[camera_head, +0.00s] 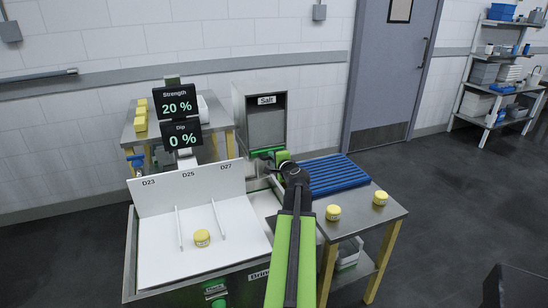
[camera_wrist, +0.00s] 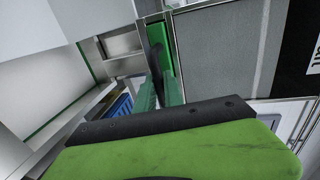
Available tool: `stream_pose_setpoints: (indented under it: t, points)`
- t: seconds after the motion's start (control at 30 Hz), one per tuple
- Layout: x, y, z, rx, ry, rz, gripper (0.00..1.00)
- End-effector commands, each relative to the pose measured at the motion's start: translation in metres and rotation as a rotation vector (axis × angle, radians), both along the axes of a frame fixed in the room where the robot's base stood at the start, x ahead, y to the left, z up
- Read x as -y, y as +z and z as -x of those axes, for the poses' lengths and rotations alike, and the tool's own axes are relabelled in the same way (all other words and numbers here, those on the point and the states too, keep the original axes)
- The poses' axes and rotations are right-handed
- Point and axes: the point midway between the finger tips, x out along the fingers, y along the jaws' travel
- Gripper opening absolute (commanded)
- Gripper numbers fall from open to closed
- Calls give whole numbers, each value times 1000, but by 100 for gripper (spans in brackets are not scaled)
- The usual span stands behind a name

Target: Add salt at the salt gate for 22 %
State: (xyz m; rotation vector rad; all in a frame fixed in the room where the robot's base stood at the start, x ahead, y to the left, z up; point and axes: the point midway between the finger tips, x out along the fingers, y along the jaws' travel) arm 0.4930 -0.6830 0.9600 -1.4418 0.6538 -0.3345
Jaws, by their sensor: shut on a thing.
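The salt hopper (camera_head: 266,127), a grey metal box labelled "Salt", stands behind the brine tank (camera_head: 260,291). My gripper (camera_head: 274,160) is at the hopper's lower front. In the wrist view my gripper (camera_wrist: 160,93) has its two green fingers close together on the dark salt gate handle (camera_wrist: 156,38), which lies against a green strip. The fingers hide part of the handle. The upper display (camera_head: 179,101) reads Strength 20 %, and the lower display (camera_head: 182,134) reads Dip 0 %.
A white tray board (camera_head: 160,245) marked D23, D25 and D27 holds one yellow cheese (camera_head: 202,238). A blue slatted rack (camera_head: 335,174) and two yellow cheeses (camera_head: 333,212) are on the right table. More cheeses (camera_head: 140,124) sit at the back left.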

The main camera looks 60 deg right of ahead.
Motion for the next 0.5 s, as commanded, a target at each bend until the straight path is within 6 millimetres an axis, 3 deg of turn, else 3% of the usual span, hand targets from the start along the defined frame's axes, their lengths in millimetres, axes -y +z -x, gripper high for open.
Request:
stream_pose_setpoints:
  t: [0.3, 0.5]
  points:
    - [-37, -1, 39, -2, 11, -3, 0]
    - [-37, -1, 40, -2, 13, -2, 0]
